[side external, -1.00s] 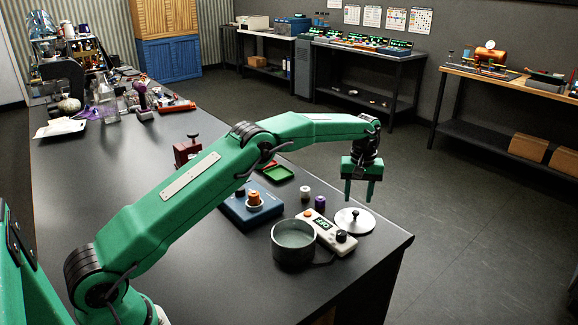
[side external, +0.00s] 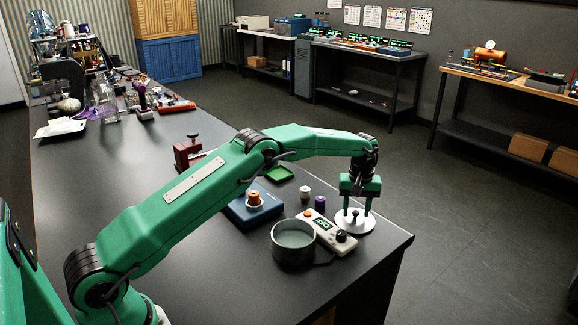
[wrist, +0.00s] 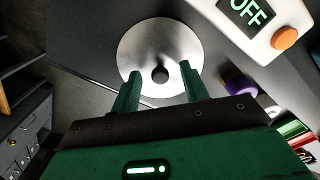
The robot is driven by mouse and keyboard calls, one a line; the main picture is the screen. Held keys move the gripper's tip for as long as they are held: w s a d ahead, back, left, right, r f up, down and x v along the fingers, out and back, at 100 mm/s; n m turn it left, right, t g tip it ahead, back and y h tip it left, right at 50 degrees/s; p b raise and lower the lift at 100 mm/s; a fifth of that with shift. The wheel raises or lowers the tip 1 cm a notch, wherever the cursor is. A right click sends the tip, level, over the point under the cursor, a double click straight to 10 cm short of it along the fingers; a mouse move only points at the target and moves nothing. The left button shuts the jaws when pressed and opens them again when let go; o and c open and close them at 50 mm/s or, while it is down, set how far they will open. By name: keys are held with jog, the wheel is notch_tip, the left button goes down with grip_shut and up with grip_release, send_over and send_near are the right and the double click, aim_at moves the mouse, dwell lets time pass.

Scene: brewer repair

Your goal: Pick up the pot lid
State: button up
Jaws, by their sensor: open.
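The pot lid (side external: 355,226) is a round pale metal disc with a small black knob on top. It lies flat on the dark bench near its right corner. It also shows in the wrist view (wrist: 158,40), with its black knob (wrist: 159,74) between the fingers. My gripper (side external: 357,212) is open and pointing down over the lid, one finger on each side of the knob. In the wrist view my gripper's fingers (wrist: 158,78) stand apart from the knob. I cannot tell whether the fingertips touch the disc.
A white control box (side external: 326,232) with a display sits close beside the lid, left of it. A dark pot (side external: 293,252) stands in front of that box. White (side external: 305,192) and purple (side external: 320,202) spools stand behind. The bench edge is close on the right.

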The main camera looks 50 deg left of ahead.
aim_at(357, 213)
grip_shut()
jog(key=shift+r, duration=0.15)
jog(key=shift+r, duration=1.25)
jog(key=shift+s+d+r, duration=0.15)
jog(key=shift+d+r, duration=0.1)
jog(key=shift+r, duration=0.6)
jog(key=s+d+r, duration=0.5)
jog(key=d+r, duration=0.1)
jog(key=d, duration=0.3)
jog(key=shift+s+d+r, duration=0.25)
jog(key=shift+s+r, duration=0.05)
jog(key=shift+s, duration=0.1)
jog(key=shift+a, duration=0.1)
